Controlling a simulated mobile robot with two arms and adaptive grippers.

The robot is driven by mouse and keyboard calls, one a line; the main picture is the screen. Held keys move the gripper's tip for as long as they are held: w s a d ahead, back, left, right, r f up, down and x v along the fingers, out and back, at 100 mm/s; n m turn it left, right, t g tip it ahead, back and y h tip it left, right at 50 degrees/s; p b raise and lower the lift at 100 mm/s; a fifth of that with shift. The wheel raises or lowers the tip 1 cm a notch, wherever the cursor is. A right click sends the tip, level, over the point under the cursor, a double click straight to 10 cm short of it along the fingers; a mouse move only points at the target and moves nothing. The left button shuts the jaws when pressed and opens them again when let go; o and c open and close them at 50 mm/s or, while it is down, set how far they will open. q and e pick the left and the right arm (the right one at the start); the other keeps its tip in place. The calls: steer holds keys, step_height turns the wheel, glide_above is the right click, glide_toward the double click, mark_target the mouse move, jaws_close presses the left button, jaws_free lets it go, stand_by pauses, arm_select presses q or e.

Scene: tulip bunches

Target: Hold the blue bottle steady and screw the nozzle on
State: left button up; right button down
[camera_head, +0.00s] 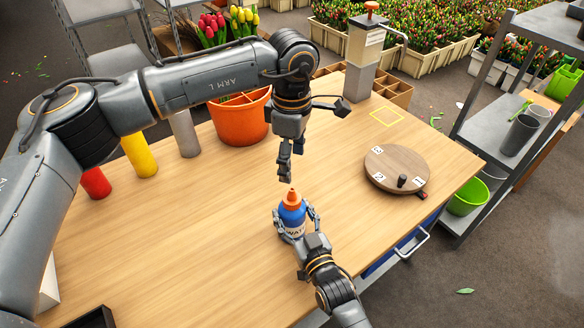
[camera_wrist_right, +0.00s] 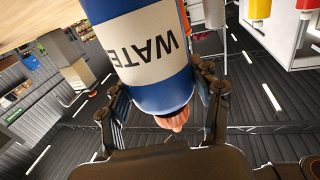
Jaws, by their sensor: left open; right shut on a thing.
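The blue bottle (camera_head: 292,214) stands upright near the table's front edge, with a white label reading "WATE". The orange nozzle (camera_head: 292,197) sits on its top; how tightly it is seated I cannot tell. My right gripper (camera_head: 297,221) is shut on the bottle, one finger on each side. In the right wrist view the bottle (camera_wrist_right: 155,62) appears upside down between the fingers, and the nozzle (camera_wrist_right: 173,120) is partly hidden behind the gripper. My left gripper (camera_head: 316,144) is open and empty above and behind the nozzle, its fingers spread wide, touching nothing.
A round wooden turntable (camera_head: 392,165) with numbered marks lies to the right. An orange bucket (camera_head: 241,120), a yellow cylinder (camera_head: 139,155), a grey one (camera_head: 185,134) and a red one (camera_head: 95,183) stand at the left back. A pump dispenser (camera_head: 364,60) stands behind. The table's middle is clear.

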steer(key=shift+c, duration=1.1)
jaws_free()
steer(key=v, duration=1.2)
